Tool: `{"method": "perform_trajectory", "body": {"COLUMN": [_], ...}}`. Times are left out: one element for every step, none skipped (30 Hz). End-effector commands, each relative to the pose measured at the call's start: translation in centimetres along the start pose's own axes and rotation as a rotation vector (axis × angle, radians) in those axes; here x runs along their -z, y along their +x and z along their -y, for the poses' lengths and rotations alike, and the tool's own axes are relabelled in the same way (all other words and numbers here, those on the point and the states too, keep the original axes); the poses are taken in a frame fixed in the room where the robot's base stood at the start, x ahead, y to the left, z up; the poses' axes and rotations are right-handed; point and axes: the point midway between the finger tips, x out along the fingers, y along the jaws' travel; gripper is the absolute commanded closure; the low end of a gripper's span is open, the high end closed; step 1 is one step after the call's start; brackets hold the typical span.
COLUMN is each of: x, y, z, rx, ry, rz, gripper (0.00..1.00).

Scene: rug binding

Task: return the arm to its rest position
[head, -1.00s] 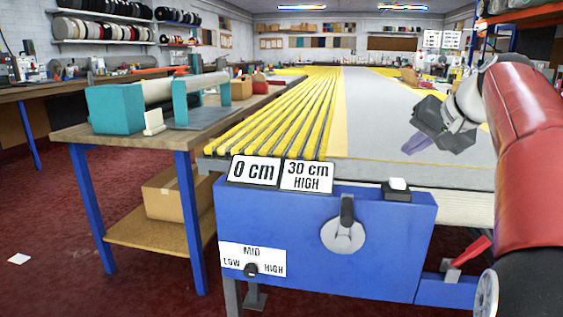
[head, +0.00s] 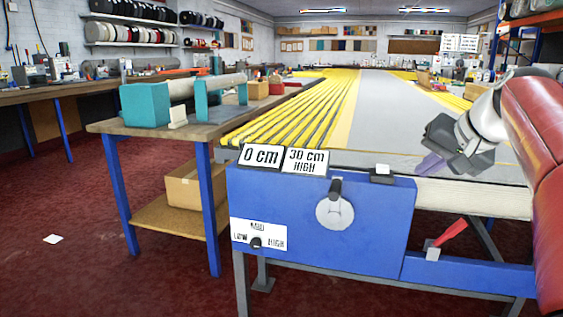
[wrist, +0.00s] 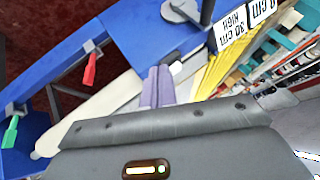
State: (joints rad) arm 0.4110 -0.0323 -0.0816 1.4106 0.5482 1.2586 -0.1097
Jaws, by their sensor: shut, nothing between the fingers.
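My gripper (head: 432,164) is at the right in the head view, at the end of my red and grey arm, in front of the grey table surface. Its purple fingers also show in the wrist view (wrist: 158,88), close together with nothing between them. The fingers are apart from the blue control box (head: 290,215). Part of my arm is cut off by the right edge of the head view.
A long table with yellow strips (head: 300,110) runs away behind the control box. A red lever (head: 449,234) is on the blue frame below my gripper. A wooden bench (head: 130,127) with teal blocks stands left. Red floor (head: 60,200) is mostly open at left.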

Motion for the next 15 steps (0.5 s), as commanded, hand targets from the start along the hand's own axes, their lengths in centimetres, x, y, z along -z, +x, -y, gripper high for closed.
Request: {"method": "perform_trajectory", "body": {"x": [-1.1,-1.7,-2.6,-3.4,-4.2,-5.4,-6.3,-7.3,-8.8,-10.0,-11.4,-13.4,-15.1,-16.9,-19.4], "y": [0.1,0.2,0.3,0.4,0.5,0.6,0.8,0.9,1.0,1.2,1.3,1.5,1.7,1.9,2.3], "z": [0.4,0.5,0.7,0.8,0.9,1.0,1.1,1.2,1.2,1.2,1.2,1.1,1.0,0.8,0.3], "rx": [-0.007,-0.012,-0.02,-0.028,-0.034,-0.045,-0.052,-0.061,-0.073,-0.083,-0.095,-0.111,-0.124,-0.139,-0.159], "ry": [-0.009,-0.014,-0.021,-0.028,-0.035,-0.044,-0.053,-0.063,-0.078,-0.092,-0.107,-0.132,-0.153,-0.177,-0.213], "rz": [0.008,0.013,0.02,0.026,0.031,0.04,0.046,0.051,0.061,0.068,0.077,0.087,0.096,0.103,0.115], "gripper": [1.0,1.0,1.0,1.0,1.0,1.0,1.0,1.0,1.0,1.0,1.0,1.0,1.0,1.0,1.0]}}
